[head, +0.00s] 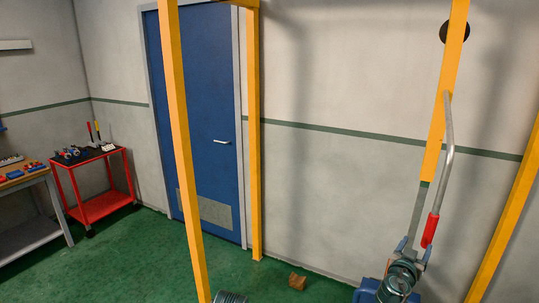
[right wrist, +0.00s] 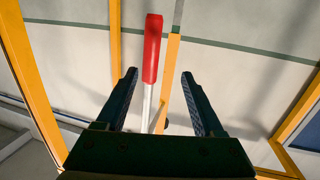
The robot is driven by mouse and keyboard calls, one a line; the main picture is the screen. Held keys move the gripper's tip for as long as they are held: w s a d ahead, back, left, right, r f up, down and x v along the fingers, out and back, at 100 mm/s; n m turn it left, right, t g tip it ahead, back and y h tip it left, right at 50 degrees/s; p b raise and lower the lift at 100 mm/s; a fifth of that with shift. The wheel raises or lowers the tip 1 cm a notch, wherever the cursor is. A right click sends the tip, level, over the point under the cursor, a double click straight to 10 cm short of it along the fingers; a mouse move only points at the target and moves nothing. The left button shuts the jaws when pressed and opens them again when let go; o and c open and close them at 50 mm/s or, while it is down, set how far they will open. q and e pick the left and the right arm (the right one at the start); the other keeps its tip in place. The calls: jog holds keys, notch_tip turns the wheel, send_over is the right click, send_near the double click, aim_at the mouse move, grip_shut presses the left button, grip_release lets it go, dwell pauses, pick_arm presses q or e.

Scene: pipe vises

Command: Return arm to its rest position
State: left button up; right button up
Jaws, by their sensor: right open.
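My right gripper (head: 415,247) shows low at the right of the head view, its two fingers pointing up and apart. In the right wrist view my right gripper (right wrist: 159,74) is open, with clear gaps beside its dark fingers and nothing gripped. A grey lever arm (head: 449,130) hangs along a yellow post and ends below in a red grip (head: 430,231), just above my right gripper. In the wrist view the red grip (right wrist: 152,45) appears between and past the fingertips, touching neither finger; its depth is unclear.
Yellow posts (head: 184,150) frame the space, with another post (head: 505,215) at the far right. A blue door (head: 205,120) is in the back wall. A red cart (head: 104,207) and a workbench (head: 22,181) stand left.

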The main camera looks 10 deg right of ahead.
jog(key=a+f+n+g+y+b, duration=0.2)
jog(key=a+f+g+y, duration=0.15)
jog(key=a+f, duration=0.95)
jog(key=s+a+f+n+g+y, duration=0.2)
jog(key=s+a, duration=0.3)
jog(key=a, duration=0.4)
jog(key=s+a+f+n+g+y+b, duration=0.1)
jog(key=s+a+f+n+g+y, duration=0.2)
jog(key=a, duration=0.7)
jog(key=s+a+f+n+g+y, duration=0.2)
jog(key=s+a+f+n, duration=0.3)
jog(key=a, duration=0.5)
jog(key=shift+s+f+n+g+y+b, duration=0.4)
jog(key=shift+s+f+g, duration=0.25)
jog(key=shift+s+g, duration=0.3)
